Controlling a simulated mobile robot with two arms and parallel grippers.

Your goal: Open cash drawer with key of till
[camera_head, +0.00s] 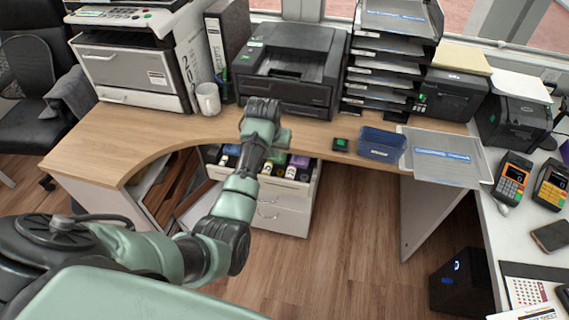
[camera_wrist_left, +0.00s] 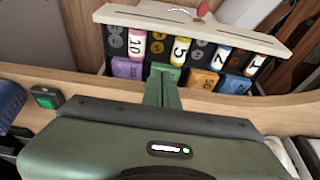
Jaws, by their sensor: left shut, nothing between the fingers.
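The cash drawer (camera_head: 292,183) is pulled out under the desk, with coloured notes and coin rolls in its compartments. In the left wrist view its pale front panel (camera_wrist_left: 255,40) runs across the top. A red-headed key (camera_wrist_left: 202,10) shows at that panel. My left gripper (camera_wrist_left: 163,70) is shut and empty. Its fingers show over the drawer, near the green notes; I cannot tell whether they touch. In the head view the left wrist is above the desk edge and hides its fingers.
Card terminals (camera_head: 512,178) stand at the right. A small black box (camera_head: 340,144) sits near the desk edge. Floor before the drawer is clear.

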